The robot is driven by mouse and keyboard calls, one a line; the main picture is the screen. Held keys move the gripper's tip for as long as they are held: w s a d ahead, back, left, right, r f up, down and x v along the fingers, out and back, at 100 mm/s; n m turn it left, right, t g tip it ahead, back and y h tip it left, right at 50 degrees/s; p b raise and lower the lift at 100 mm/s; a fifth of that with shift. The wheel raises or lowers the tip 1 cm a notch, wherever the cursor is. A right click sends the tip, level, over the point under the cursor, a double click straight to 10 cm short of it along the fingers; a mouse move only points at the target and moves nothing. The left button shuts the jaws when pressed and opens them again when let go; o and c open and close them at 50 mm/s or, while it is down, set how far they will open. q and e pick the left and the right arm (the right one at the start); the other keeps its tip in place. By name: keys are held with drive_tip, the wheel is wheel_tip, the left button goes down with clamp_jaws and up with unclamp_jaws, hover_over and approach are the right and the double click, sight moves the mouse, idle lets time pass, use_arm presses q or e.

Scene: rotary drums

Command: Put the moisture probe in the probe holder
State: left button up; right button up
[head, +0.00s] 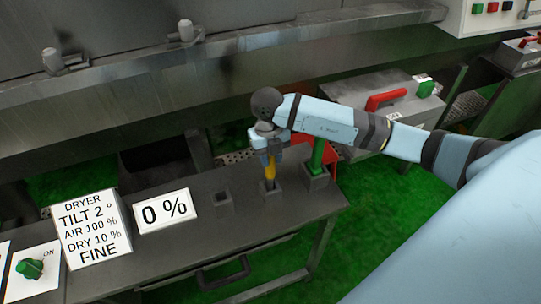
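A yellow-handled tool (270,169), which may be the moisture probe, stands upright at a square grey holder block (269,188) on the metal bench. I cannot tell how deep it sits. My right gripper (268,145) is over it from above, with its fingers at the top of the yellow handle. Whether they are closed on it is too small to tell. An empty-looking grey block (222,201) is to its left. A green-handled tool (318,155) stands upright in another block (316,182) to its right. My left gripper is out of view.
The metal bench (255,222) carries a dryer sign (91,229), a 0 % display (165,212) and a green knob (30,268). A grey machine with a red handle (386,99) stands behind at right. Bare bench top lies in front of the blocks.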

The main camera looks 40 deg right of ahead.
drive_tip(key=o, duration=0.4)
drive_tip(key=shift+o, duration=0.2)
